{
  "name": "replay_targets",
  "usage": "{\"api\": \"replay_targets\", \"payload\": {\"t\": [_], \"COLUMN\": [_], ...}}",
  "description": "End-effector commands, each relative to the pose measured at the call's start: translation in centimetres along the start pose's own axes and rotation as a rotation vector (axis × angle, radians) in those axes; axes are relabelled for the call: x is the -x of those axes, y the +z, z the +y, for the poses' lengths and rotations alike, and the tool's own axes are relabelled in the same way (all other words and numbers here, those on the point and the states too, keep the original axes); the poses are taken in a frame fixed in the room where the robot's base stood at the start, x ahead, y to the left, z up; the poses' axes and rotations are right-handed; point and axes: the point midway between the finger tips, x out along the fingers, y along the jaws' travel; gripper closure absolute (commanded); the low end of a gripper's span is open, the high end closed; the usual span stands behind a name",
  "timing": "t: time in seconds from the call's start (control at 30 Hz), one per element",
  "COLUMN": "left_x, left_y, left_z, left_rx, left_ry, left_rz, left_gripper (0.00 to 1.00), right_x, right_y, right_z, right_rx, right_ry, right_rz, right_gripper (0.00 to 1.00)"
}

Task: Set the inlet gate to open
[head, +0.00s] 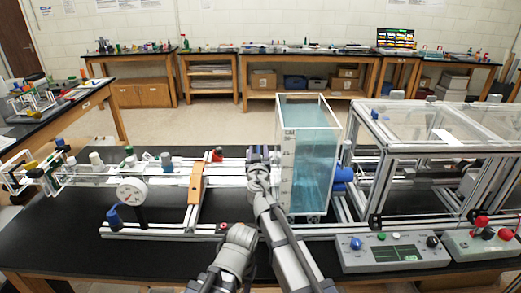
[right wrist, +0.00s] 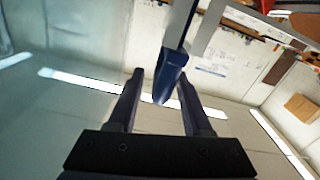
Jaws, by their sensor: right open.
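My right gripper (head: 258,158) is in the middle of the head view, just left of the clear water tank (head: 308,170). In the right wrist view the right gripper (right wrist: 160,78) is open. A dark blue handle-like piece (right wrist: 170,75) on a grey bar comes down between its fingers, and I cannot tell if they touch it. This may be the inlet gate's handle; my arm and gripper hide that spot in the head view, so the gate's setting cannot be read. My left gripper does not show.
Left of the tank is a rail frame with a round dial gauge (head: 131,191), an orange-brown block (head: 196,184) and a blue handle (head: 114,216). Right are a clear-panelled frame (head: 437,150) and a control box (head: 392,252). The black table (head: 60,235) is bare at front left.

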Motion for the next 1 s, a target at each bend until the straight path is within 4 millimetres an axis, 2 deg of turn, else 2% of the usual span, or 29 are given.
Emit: {"api": "replay_targets", "payload": {"t": [0.27,0.7,1.0], "left_x": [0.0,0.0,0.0], "left_y": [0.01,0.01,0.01], "left_z": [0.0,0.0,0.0], "left_rx": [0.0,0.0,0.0], "left_ry": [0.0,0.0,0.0], "left_rz": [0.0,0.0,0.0], "left_gripper": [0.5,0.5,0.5], "right_x": [-0.28,-0.27,-0.27], "right_y": [-0.01,-0.01,0.0], "right_z": [-0.05,-0.02,0.0], "right_rx": [0.0,0.0,0.0], "right_ry": [0.0,0.001,0.001], "right_rz": [0.0,0.0,0.0], "right_gripper": [0.5,0.99,1.0]}}
